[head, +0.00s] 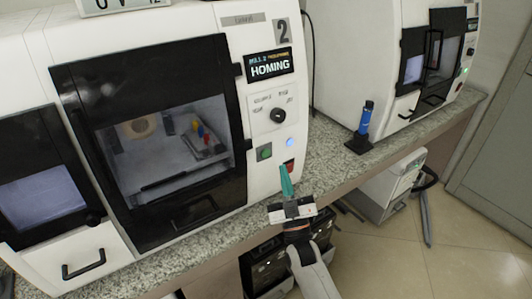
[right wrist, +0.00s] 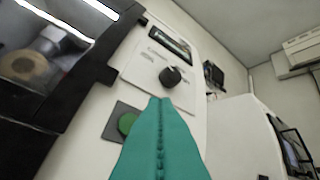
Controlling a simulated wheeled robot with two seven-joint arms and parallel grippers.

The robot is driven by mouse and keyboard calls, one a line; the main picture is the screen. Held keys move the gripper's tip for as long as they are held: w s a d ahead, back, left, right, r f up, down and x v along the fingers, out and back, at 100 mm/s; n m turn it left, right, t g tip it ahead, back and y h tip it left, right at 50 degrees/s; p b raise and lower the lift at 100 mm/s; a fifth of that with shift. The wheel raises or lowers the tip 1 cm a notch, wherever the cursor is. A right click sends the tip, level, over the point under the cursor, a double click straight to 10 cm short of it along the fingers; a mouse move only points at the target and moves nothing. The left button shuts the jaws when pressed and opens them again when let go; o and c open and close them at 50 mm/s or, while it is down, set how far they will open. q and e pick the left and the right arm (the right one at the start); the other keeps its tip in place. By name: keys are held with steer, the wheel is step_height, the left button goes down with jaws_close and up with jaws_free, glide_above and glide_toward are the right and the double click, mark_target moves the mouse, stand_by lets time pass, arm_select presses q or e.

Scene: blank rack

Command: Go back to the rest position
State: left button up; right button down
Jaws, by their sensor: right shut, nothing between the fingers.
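My right gripper (head: 287,182) has teal fingers that are pressed together and empty. In the head view it is in front of the lower right of the mill's control panel, close to a red button (head: 290,167). In the right wrist view the closed fingers (right wrist: 160,105) point up toward the panel's black knob (right wrist: 170,77), with a green button (right wrist: 127,123) beside them, partly covered. I cannot tell whether the fingertips touch the panel. My left gripper is not in view.
The white mill (head: 225,40) marked 2 shows HOMING on its display (head: 270,65); its dark-framed door looks shut. A blue cylinder (head: 366,118) stands in a black holder on the granite counter (head: 335,150). A second machine (head: 385,60) stands behind right. Open floor lies at right.

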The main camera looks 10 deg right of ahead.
stand_by(0.3)
step_height(320, 180, down, 22)
steer(key=s+a+f+g, duration=0.1)
steer(key=s+g, duration=0.1)
steer(key=g, duration=0.5)
steer(key=s+f+g, duration=0.3)
steer(key=s+f, duration=0.2)
steer(key=f, duration=0.3)
steer(key=s+f+g, duration=0.3)
steer(key=s+f, duration=0.1)
steer(key=f, duration=0.4)
steer(key=s+d+f+m+g, duration=0.1)
steer(key=s+f+g, duration=0.2)
steer(key=s+f, duration=0.35)
steer(key=s+d+f+g, duration=0.2)
steer(key=s+f, duration=0.4)
steer(key=s, duration=0.2)
steer(key=s+d+f+g, duration=0.1)
steer(key=s+f+g, duration=0.1)
steer(key=s, duration=0.6)
steer(key=s+d+f+g+h, duration=0.1)
steer(key=s+d+f+g, duration=0.1)
steer(key=s, duration=0.5)
steer(key=s+d+f+m+g, duration=0.1)
steer(key=s+f+g, duration=0.2)
steer(key=s, duration=0.5)
steer(key=shift+s+d+f, duration=0.15)
steer(key=shift+s+f, duration=0.15)
steer(key=shift+f, duration=0.25)
